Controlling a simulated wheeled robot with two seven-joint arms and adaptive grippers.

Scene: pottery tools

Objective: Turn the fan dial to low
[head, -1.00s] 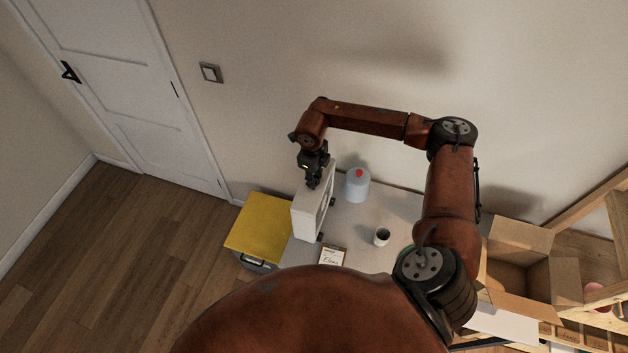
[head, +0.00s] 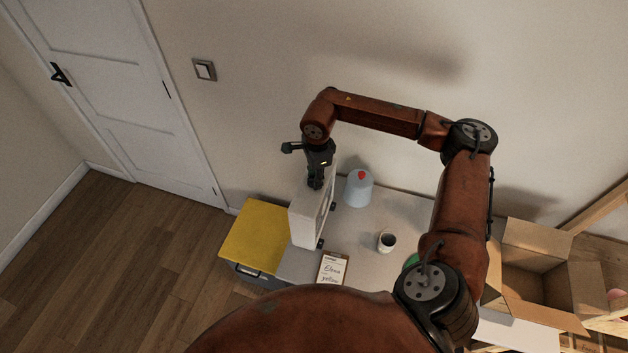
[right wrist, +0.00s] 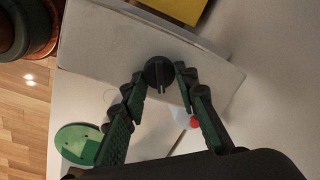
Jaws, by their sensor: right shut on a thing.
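The fan (head: 301,225) is a white, flat box standing upright on the table in the head view. Its top face (right wrist: 100,45) fills the upper part of the right wrist view. The dark round dial (right wrist: 158,72) with a raised ridge sits on that face. My right gripper (head: 315,186) is over the fan's top in the head view. In the right wrist view its two fingertips (right wrist: 160,74) are on either side of the dial, shut on it. In the head view the dial is hidden by the gripper. My left gripper is not in view.
A pale blue container with a red top (head: 358,189) stands right of the fan. A cup (head: 387,242) and a handwritten card (head: 333,268) are on the grey table (head: 372,217). A yellow-topped box (head: 255,235) is at left, an open cardboard box (head: 540,245) at right.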

